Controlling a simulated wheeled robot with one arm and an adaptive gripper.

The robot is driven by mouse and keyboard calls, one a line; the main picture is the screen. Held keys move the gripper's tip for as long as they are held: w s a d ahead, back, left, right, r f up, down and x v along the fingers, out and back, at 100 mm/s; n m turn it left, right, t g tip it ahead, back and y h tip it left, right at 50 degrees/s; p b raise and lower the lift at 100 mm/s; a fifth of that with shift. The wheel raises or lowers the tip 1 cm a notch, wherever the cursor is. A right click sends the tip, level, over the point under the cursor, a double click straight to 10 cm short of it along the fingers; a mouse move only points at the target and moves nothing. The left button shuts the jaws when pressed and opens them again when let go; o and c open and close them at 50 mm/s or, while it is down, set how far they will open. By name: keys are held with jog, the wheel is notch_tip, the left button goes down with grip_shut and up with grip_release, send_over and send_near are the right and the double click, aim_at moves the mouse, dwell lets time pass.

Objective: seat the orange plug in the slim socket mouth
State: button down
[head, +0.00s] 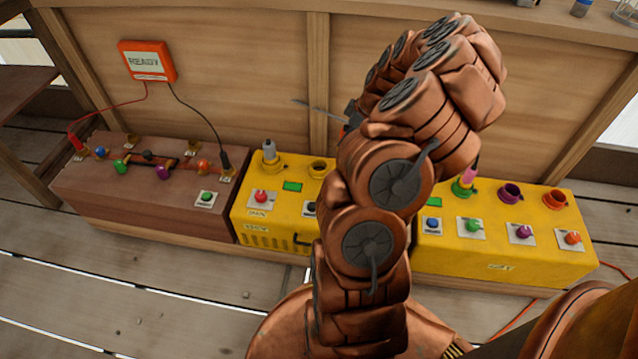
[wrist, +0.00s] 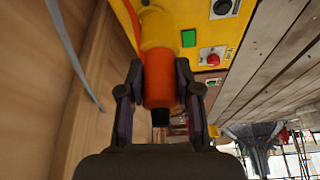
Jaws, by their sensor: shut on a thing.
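The orange plug (wrist: 160,86) is between the two fingers of my gripper (wrist: 160,68) in the wrist view, with its black end toward my palm. My gripper is shut on it. A yellow round socket (wrist: 158,28) on the yellow box is right beyond the plug's far end. The plug hides part of this socket, and I cannot tell whether the two touch or whether the plug is inside. In the head view my arm hides most of the gripper and the plug. One yellow socket (head: 318,167) shows there, left of my arm. I cannot tell which mouth is the slim one.
The left yellow box (head: 270,222) carries a grey plug (head: 269,152) and a red button (head: 261,197). The right yellow box (head: 500,252) has a purple socket (head: 510,192), an orange socket (head: 556,199) and several buttons. A brown box (head: 120,205) stands left. A wooden wall is behind.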

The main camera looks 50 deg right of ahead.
jog(key=s+d+f+b, duration=0.3)
jog(key=s+d+f, duration=0.1)
jog(key=s+f, duration=0.25)
jog(key=shift+w+a+f+b, duration=0.95)
jog(key=shift+w+a+b, duration=0.1)
jog(key=shift+w, duration=1.5)
jog(key=shift+w+a+f+b, duration=0.9)
jog(key=shift+w+a+b, duration=0.1)
jog(key=shift+w, duration=1.6)
jog(key=shift+w+a+f+b, duration=0.95)
jog(key=shift+w+a+b, duration=0.1)
jog(key=shift+w, duration=1.5)
jog(key=c, duration=0.8)
grip_release()
jog(key=shift+r, duration=0.15)
